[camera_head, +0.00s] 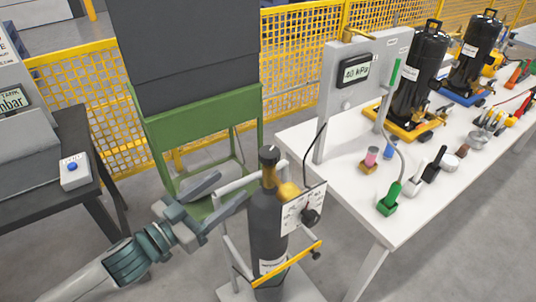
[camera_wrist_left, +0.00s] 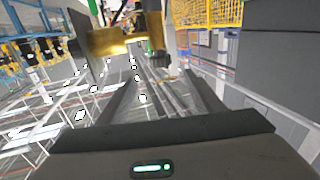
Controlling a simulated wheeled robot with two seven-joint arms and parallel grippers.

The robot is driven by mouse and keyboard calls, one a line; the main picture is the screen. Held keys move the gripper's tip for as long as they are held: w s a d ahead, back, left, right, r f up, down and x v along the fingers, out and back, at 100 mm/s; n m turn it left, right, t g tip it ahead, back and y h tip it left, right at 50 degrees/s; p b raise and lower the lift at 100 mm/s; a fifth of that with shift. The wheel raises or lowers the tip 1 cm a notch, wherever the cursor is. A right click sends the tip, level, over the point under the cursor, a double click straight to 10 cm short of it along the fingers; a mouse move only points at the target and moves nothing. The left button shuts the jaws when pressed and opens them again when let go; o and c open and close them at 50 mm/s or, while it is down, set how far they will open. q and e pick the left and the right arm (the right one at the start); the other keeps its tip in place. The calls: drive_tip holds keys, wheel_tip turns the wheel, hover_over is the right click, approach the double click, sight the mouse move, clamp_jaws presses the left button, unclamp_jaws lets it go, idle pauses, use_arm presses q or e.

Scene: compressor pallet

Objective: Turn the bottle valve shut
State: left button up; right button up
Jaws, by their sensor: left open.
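The dark gas bottle (camera_head: 268,228) stands upright in a small cart with a yellow bar (camera_head: 297,258). On its top is a brass valve with a black knob (camera_head: 269,155). A brass fitting (camera_head: 289,191) and a white gauge card (camera_head: 300,212) are at its right side. My left gripper (camera_head: 232,190) is open and empty to the left of the bottle, below the knob's height, with its fingers pointing towards the bottle neck. In the left wrist view, brass parts (camera_wrist_left: 112,41) show beyond the open fingers. Contact is not visible. My right gripper is out of view.
A white table (camera_head: 428,205) at the right carries a panel reading 40 kPa (camera_head: 356,70), black compressors (camera_head: 421,70) and tools. A green stand (camera_head: 205,135) is behind the bottle.

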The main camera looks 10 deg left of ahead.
sight(262, 161)
use_arm(q)
drive_tip(key=p+x, duration=0.4)
drive_tip(key=x, duration=1)
drive_tip(key=shift+w+d+r+p, duration=0.1)
drive_tip(key=shift+w+d+p, duration=0.05)
drive_tip(key=shift+w+p, duration=0.15)
drive_tip(key=shift+w+d, duration=0.25)
drive_tip(key=shift+w, duration=0.1)
drive_tip(key=shift+c, duration=0.6)
drive_tip(key=c, duration=0.9)
